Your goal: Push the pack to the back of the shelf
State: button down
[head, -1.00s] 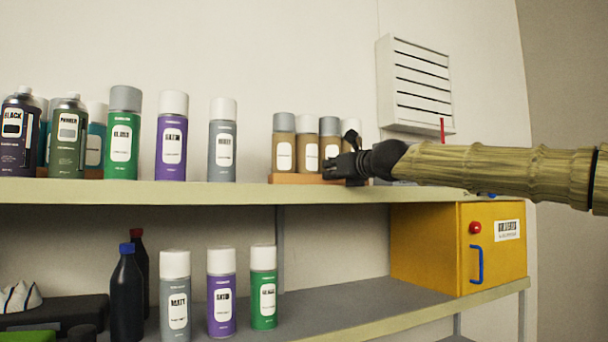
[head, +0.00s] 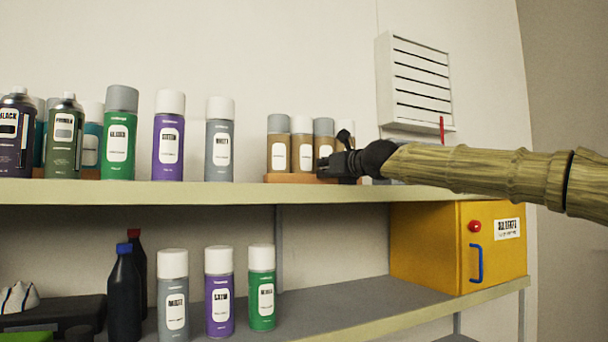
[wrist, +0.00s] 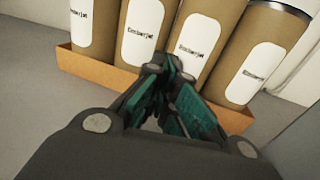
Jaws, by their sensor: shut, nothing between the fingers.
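The pack is a low orange-brown tray (head: 290,178) holding several tan cans with white labels and grey or white caps. It stands upright on the upper shelf (head: 150,193), right of the grey spray can. My gripper (head: 322,167) comes in from the right, shut and empty, at the front of the pack's right half. In the wrist view the closed fingertips (wrist: 168,66) are at the tray's front wall (wrist: 105,70), in front of the middle cans, and appear to touch the pack. My gripper hides part of the right cans and tray in the head view.
A grey spray can (head: 220,140) and a purple one (head: 169,136) stand left of the pack with a gap between. A white vent (head: 413,85) is on the wall behind. Below are more cans and a yellow cabinet (head: 430,245).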

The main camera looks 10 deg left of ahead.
aim_at(313, 172)
jog(key=shift+a+f, duration=0.3)
jog(key=shift+a, duration=0.15)
jog(key=shift+d, duration=0.1)
jog(key=shift+w, duration=0.35)
jog(key=shift+w+a, duration=0.3)
jog(key=shift+a, duration=0.15)
jog(key=shift+w+a+f, duration=0.1)
jog(key=shift+w+a, duration=0.1)
jog(key=shift+w, duration=0.05)
jog(key=shift+x, duration=1.1)
jog(key=shift+w+a, duration=0.2)
jog(key=shift+w+a, duration=0.1)
jog(key=shift+w, duration=0.05)
